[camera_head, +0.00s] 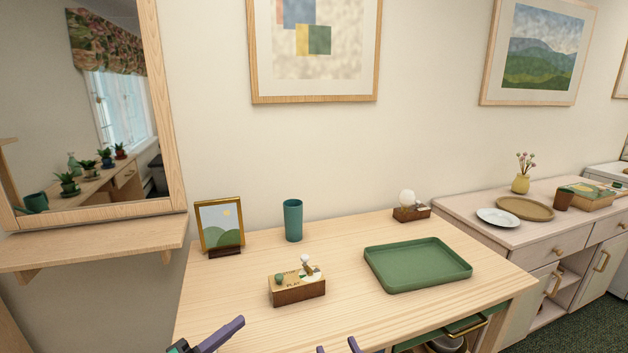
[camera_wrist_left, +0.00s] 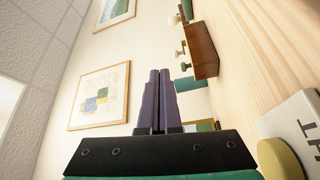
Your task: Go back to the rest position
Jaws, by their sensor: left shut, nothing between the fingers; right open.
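My left gripper (camera_head: 241,320) shows at the bottom left of the head view, over the front of the light wood table (camera_head: 225,312). In the left wrist view its two purple fingers (camera_wrist_left: 160,72) lie together, shut with nothing between them. My right gripper (camera_head: 337,348) shows only as two purple fingertips at the bottom edge of the head view. The tips are apart, so it is open, and nothing shows between them. The rest of my right arm is out of view.
On the table are a wooden box with small pieces on top (camera_head: 298,292), a teal cup (camera_head: 293,220), a picture frame (camera_head: 221,226), a green tray (camera_head: 417,264) and a small wooden block with a white ball (camera_head: 411,211). A sideboard (camera_head: 470,216) stands right.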

